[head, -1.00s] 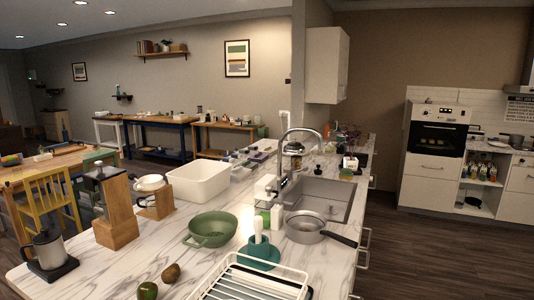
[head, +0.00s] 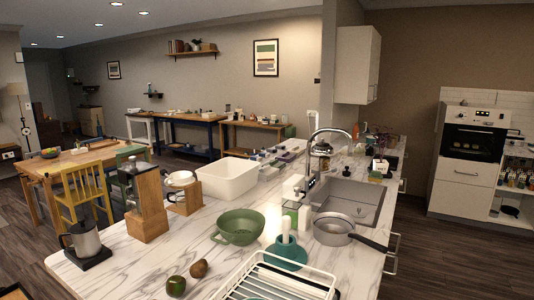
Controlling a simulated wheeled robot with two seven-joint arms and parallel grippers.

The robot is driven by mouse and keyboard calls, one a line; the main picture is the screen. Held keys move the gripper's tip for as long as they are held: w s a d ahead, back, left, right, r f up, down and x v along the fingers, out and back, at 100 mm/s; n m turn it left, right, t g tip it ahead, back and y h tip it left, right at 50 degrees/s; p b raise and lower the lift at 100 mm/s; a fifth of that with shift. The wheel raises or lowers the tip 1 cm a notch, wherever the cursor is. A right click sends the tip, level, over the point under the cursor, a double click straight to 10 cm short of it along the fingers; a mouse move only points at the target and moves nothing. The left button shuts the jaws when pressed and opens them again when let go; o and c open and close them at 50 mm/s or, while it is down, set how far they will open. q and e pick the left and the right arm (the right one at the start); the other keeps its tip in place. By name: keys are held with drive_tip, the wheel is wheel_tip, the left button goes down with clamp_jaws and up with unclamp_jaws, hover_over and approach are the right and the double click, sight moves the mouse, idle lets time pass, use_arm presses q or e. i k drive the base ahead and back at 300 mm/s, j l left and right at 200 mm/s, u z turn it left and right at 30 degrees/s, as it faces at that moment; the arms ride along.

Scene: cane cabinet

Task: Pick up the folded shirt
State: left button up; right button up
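I cannot make out a folded shirt anywhere in the head view. Neither of my grippers shows clearly. A small brown shape at the bottom left corner is cut off, and I cannot tell what it is.
A marble counter (head: 130,270) fills the foreground. On it are a green colander (head: 240,228), white basin (head: 228,178), steel pan (head: 333,232), dish rack (head: 265,272) and kettle (head: 83,240). A sink (head: 348,200) is right. A wooden table (head: 70,162) and yellow chair (head: 83,188) stand left. Dark floor (head: 440,255) is open at right.

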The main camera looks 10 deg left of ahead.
sight(297, 150)
drive_tip(key=u, duration=3.55)
drive_tip(key=i+j+u, duration=0.3)
drive_tip(key=u, duration=0.15)
drive_tip(key=i+j+u, duration=0.1)
drive_tip(key=i+u, duration=0.4)
drive_tip(key=i+l+z, duration=0.2)
drive_tip(key=i+z, duration=0.55)
drive_tip(key=i, duration=0.2)
drive_tip(key=i+j+z, duration=0.1)
drive_tip(key=i+z, duration=0.3)
drive_tip(key=i+j+z, duration=0.35)
drive_tip(key=i, duration=0.15)
drive_tip(key=i+z, duration=0.4)
drive_tip(key=i, duration=1.35)
drive_tip(key=i+l+z, duration=0.1)
drive_tip(key=i+z, duration=0.3)
drive_tip(key=i, duration=0.15)
drive_tip(key=i+z, duration=0.4)
drive_tip(key=i, duration=0.15)
drive_tip(key=i+j+z, duration=0.4)
drive_tip(key=i+l+z, duration=0.25)
drive_tip(key=i+z, duration=0.6)
drive_tip(key=i+j+z, duration=0.1)
drive_tip(key=i+z, duration=0.3)
drive_tip(key=i, duration=0.25)
drive_tip(key=i+j+z, duration=0.2)
drive_tip(key=i+z, duration=0.2)
drive_tip(key=i+j+z, duration=0.1)
drive_tip(key=i+z, duration=0.3)
drive_tip(key=i, duration=1.35)
